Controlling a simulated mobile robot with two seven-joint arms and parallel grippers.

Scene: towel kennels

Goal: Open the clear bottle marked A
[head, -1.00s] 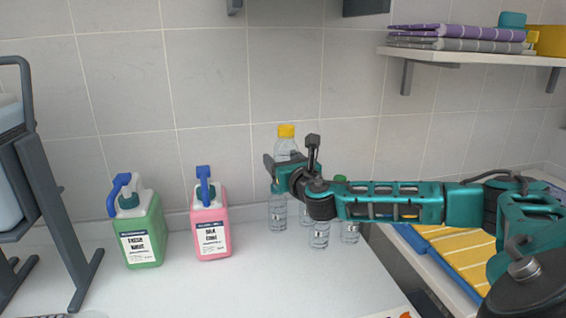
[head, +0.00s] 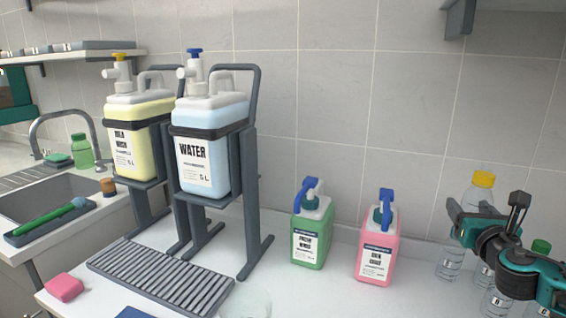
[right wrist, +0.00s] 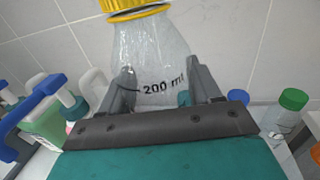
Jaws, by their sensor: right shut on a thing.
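A clear bottle with a yellow cap (head: 484,179) stands out above the other bottles at the right of the head view. My right gripper (head: 482,207) is shut on this bottle. In the right wrist view its two fingers (right wrist: 160,92) flank the clear body (right wrist: 155,55), which bears the print "200 ml". The yellow cap (right wrist: 135,7) is above the fingers, cut by the top edge. No letter A can be read on it. Other clear bottles (head: 450,264) stand below my gripper, partly hidden by it; one has a green cap (head: 541,246). My left gripper is not seen.
A green jug (head: 311,236) and a pink jug (head: 376,250) with blue pumps stand left of the bottles. A blue "WATER" dispenser (head: 208,118) and a yellow dispenser (head: 138,110) sit on grey stands above a slatted drip tray (head: 160,277). A sink (head: 48,193) is far left.

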